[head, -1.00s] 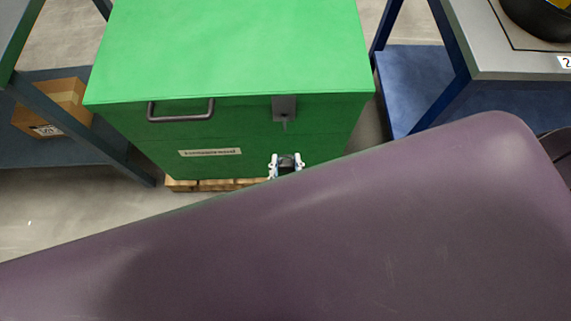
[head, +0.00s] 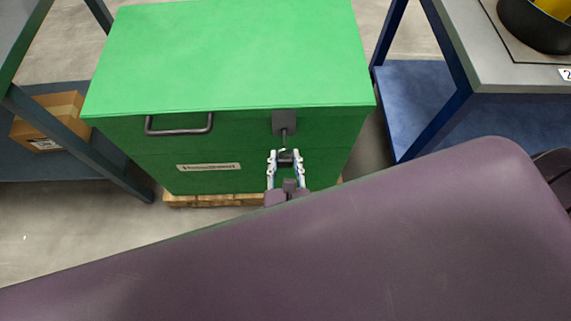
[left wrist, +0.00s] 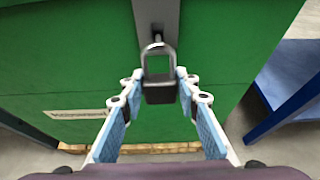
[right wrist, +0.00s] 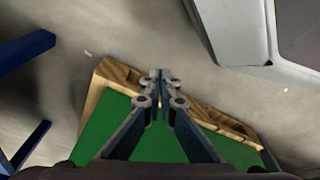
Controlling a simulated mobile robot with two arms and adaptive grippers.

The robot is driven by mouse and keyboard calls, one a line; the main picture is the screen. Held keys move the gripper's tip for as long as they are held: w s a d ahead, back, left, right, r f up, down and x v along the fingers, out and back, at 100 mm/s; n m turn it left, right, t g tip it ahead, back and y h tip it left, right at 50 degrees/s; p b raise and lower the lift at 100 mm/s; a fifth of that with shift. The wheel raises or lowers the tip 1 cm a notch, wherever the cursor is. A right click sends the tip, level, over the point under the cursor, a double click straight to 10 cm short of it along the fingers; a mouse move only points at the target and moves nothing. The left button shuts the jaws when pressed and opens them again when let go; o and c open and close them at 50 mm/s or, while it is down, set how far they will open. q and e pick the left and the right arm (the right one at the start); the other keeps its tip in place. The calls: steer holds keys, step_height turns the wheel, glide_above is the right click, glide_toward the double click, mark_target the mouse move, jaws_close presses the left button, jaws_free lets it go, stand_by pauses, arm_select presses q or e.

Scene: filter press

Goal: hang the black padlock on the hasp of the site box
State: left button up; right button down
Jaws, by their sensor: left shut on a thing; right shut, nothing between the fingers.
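The green site box (head: 230,60) stands ahead with its lid closed. Its grey hasp (head: 284,122) hangs on the front, right of the middle, and shows at the top of the left wrist view (left wrist: 156,15). My left gripper (head: 285,158) is just below the hasp, shut on the black padlock (left wrist: 159,90). The padlock is upright, its silver shackle (left wrist: 146,62) up at the hasp's lower end. I cannot tell whether the shackle passes through the staple. My right gripper (right wrist: 160,80) is shut and empty, pointing at the floor and pallet; the head view does not show it.
The box has a dark handle (head: 180,130) and a white label (head: 208,167), and sits on a wooden pallet (head: 205,200). A blue-legged bench (head: 480,70) stands right; a shelf with a cardboard box (head: 45,130) stands left. My purple arm covers the lower head view.

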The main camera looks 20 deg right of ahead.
arm_select(q)
steer(key=shift+w+d, duration=0.15)
steer(key=shift+w, duration=0.3)
steer(key=shift+w+d+f+b, duration=0.1)
steer(key=shift+w+d+b, duration=0.1)
steer(key=shift+w+b, duration=0.4)
steer(key=shift+w+d, duration=0.15)
steer(key=shift+w, duration=0.55)
arm_select(e)
step_height(320, 180, up, 4)
steer(key=w, duration=0.2)
arm_select(q)
steer(key=shift+w+d+f+p, duration=0.15)
steer(key=shift+w+f+p, duration=0.35)
steer(key=shift+p, duration=0.1)
arm_select(e)
steer(key=f, duration=0.1)
steer(key=s+f, duration=0.1)
steer(key=f, duration=0.1)
steer(key=shift+s+f, duration=0.15)
arm_select(q)
steer(key=shift+s, duration=0.1)
arm_select(e)
steer(key=shift+s+a, duration=0.1)
steer(key=shift+s, duration=0.05)
